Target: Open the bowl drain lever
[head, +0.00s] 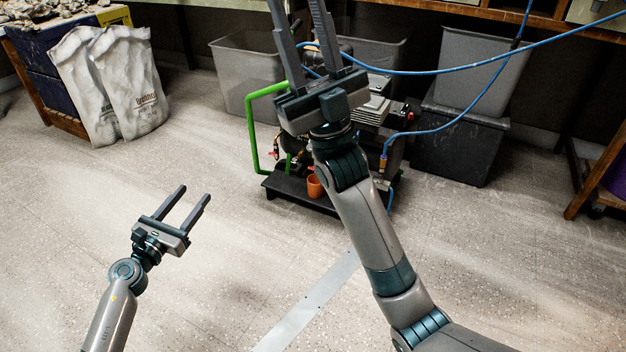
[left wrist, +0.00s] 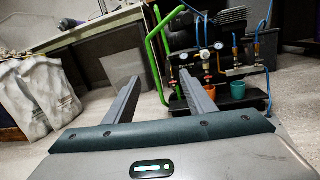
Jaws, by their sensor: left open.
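The black compressor cart (head: 335,203) with a green handle (head: 252,135) stands on the floor, partly hidden behind my right arm. In the left wrist view it carries a row of brass fittings with gauges (left wrist: 219,46) and small red parts. I cannot tell which part is the bowl drain lever. An orange cup (head: 314,186) and a teal cup (left wrist: 238,87) stand on the cart's base below the fittings. My left gripper (head: 195,193) is open and empty above the floor, left of and nearer than the cart. My right gripper (head: 297,8) looks open, its fingers spread in front of the cart; the tips reach the top edge.
Grey bins (head: 245,70) stand behind the cart, and stacked bins (head: 462,130) to its right. Blue hoses (head: 450,70) cross at the upper right. White bags (head: 128,85) lean at the far left. A metal strip (head: 310,305) lies on the floor. Floor around my left gripper is clear.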

